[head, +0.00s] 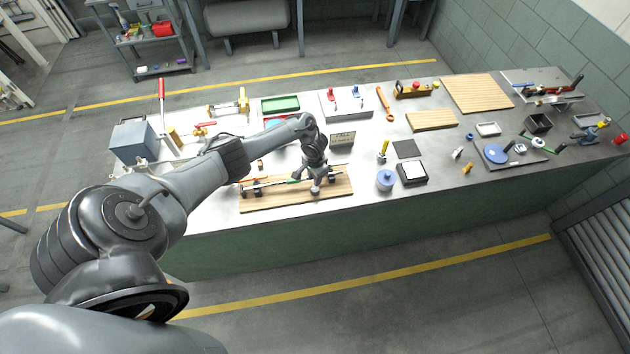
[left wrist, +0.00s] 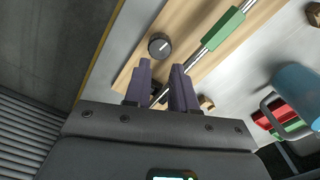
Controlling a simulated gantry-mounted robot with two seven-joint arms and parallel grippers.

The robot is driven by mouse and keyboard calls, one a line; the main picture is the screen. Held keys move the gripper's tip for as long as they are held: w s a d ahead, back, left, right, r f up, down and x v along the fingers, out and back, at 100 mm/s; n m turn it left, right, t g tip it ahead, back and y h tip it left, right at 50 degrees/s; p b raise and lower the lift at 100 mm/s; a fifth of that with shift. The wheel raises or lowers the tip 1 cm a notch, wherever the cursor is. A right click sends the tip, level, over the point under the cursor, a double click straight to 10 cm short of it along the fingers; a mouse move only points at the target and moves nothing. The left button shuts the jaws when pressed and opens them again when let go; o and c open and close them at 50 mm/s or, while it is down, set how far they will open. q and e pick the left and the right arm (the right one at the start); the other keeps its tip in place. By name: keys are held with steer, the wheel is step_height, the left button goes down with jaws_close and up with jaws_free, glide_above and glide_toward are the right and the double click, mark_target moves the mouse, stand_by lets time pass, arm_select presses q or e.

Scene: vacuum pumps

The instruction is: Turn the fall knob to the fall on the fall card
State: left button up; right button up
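A card (head: 342,139) with the lettering "FALL" stands on the bench behind the wooden board (head: 285,200); its finer print is too small to read. My left gripper (head: 314,186) is low over the right part of this board. In the left wrist view, a round dark knob (left wrist: 159,46) with a light pointer mark sits on the board, just beyond the fingertips. My left gripper (left wrist: 161,68) is open there, with a gap between its purple fingers, and appears apart from the knob. A metal rod with a green sleeve (left wrist: 223,28) runs beside the knob. My right gripper is not in view.
A blue round container (head: 385,180) and a dark tray with a white top (head: 412,172) stand right of the board. A yellow-handled tool (head: 383,150) stands behind them. A blue-grey box (head: 133,141) is at the left.

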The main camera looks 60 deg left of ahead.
arm_select(q)
steer(key=shift+r, duration=1.35)
